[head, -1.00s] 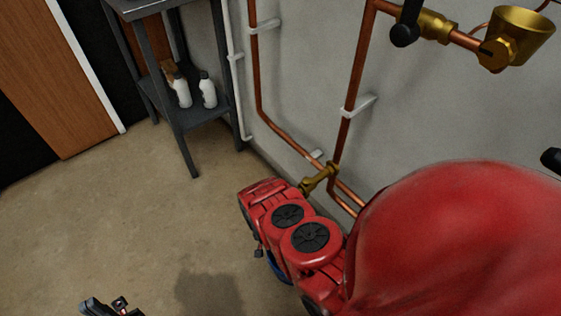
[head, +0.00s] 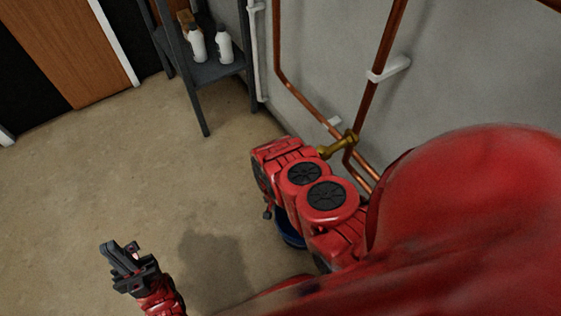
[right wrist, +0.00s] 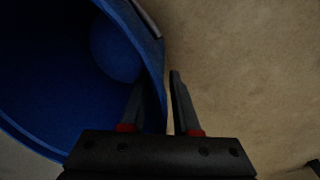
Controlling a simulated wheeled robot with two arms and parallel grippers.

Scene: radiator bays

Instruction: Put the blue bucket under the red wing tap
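The blue bucket (head: 290,228) shows only as a sliver in the head view, low by the wall under my red right arm. In the right wrist view the bucket (right wrist: 70,85) fills the left side, and I look into its opening. My right gripper (right wrist: 158,82) straddles the bucket's wall, one finger inside and one outside. A thin strip of floor shows between the wall and the outer finger. My left gripper (head: 122,262) is over bare floor at the lower left, away from the bucket; its finger gap is unclear. No red wing tap is visible now.
Copper pipes (head: 308,112) with a brass fitting (head: 340,146) run along the grey wall. A dark shelf stand (head: 215,70) with white bottles stands at the back. A wooden door (head: 65,50) is at the upper left. The floor at the left is clear.

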